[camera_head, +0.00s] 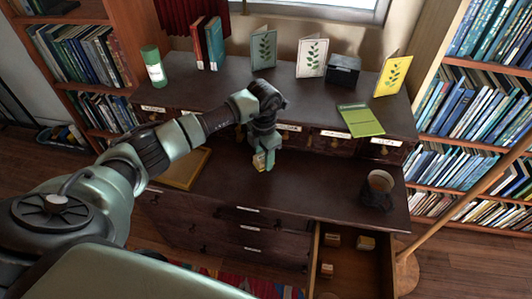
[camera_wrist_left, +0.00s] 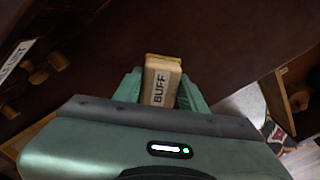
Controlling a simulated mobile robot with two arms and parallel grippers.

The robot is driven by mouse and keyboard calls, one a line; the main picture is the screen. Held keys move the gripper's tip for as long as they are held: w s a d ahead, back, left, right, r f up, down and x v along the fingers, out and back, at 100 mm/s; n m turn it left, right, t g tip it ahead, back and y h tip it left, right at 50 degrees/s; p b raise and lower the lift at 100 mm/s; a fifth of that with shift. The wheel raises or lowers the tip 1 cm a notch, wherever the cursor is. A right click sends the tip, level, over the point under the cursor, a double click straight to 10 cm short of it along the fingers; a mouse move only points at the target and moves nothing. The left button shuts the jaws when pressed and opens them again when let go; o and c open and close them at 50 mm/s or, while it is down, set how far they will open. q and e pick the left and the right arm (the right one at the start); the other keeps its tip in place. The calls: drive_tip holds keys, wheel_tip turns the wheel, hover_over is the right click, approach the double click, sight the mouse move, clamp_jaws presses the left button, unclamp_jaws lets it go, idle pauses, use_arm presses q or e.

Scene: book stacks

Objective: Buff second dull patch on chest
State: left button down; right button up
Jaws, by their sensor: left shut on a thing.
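The chest (camera_head: 230,191) is a dark brown desk-like piece with a raised back shelf and drawers. My left gripper (camera_head: 263,160) hangs over its lower top, near the middle. It is shut on a small tan block marked "BUFF" (camera_wrist_left: 160,84), which has a yellowish layer at its far end. The dark chest surface (camera_wrist_left: 215,40) lies beyond the block in the left wrist view. I cannot tell whether the block touches the surface. No dull patch can be made out clearly. My right gripper is not in view.
A drawer (camera_head: 345,258) is open at the lower right with several small blocks inside. A wooden tray or board (camera_head: 185,168) lies at left. Cards, books and a green booklet (camera_head: 360,120) sit on the upper shelf.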

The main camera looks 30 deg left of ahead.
use_arm(q)
wheel_tip(320, 180, up, 3)
drive_tip(key=shift+a+f+p, duration=0.15)
drive_tip(key=shift+f+p, duration=0.05)
drive_tip(key=shift+p, duration=0.4)
drive_tip(key=shift+d+r, duration=0.2)
drive_tip(key=shift+r, duration=0.1)
drive_tip(key=shift+a+f, duration=0.1)
